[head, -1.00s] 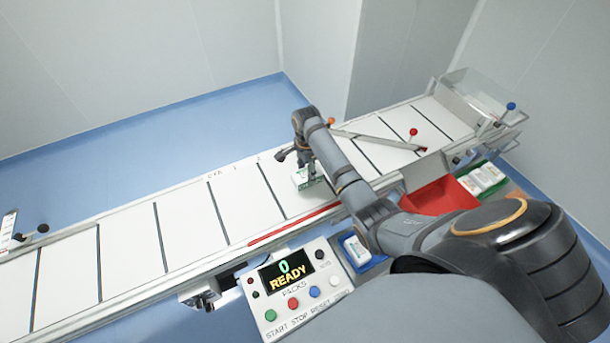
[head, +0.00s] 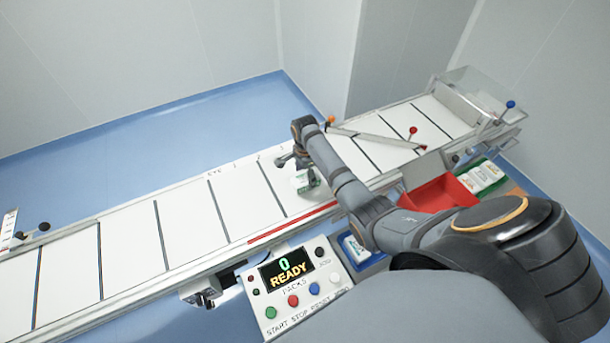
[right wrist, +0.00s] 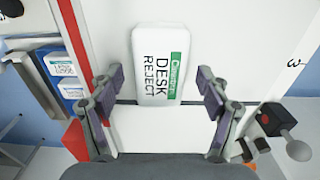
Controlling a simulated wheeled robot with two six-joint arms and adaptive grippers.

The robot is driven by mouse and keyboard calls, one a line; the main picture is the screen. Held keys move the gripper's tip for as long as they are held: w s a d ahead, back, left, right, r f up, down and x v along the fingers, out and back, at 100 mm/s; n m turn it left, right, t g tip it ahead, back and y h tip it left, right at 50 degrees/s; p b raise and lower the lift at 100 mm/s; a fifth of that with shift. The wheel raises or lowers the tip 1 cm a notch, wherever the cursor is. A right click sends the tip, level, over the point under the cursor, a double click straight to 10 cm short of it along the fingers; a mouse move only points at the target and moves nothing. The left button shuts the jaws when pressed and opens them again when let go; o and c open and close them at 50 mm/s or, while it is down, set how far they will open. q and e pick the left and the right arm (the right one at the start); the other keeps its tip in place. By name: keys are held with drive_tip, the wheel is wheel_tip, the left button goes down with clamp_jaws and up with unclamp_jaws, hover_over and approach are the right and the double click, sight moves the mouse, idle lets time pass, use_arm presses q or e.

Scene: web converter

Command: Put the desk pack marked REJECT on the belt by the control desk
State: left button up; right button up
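The REJECT desk pack (right wrist: 158,65) is white with a green strip and reads "DESK REJECT" in the right wrist view. It appears to lie flat on the white belt (right wrist: 222,48), across a dark belt line. My right gripper (right wrist: 160,92) is open, with one finger on each side of the pack and a gap on both sides. In the head view my right gripper (head: 299,164) is low over the belt and partly covers the pack (head: 303,183). The control desk (head: 294,285) shows "0 READY" just in front of the belt. My left gripper is not in view.
A blue tray (head: 373,262) with a pack stands right of the desk. A red bin (head: 440,193) and a green tray (head: 500,186) with packs lie further right. A diverter bar (head: 375,139) crosses the belt. The belt left of my gripper is clear.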

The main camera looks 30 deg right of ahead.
sight(305, 178)
wheel_tip(305, 178, up, 12)
drive_tip(key=b, duration=0.2)
drive_tip(key=shift+r, duration=0.15)
idle(0.6)
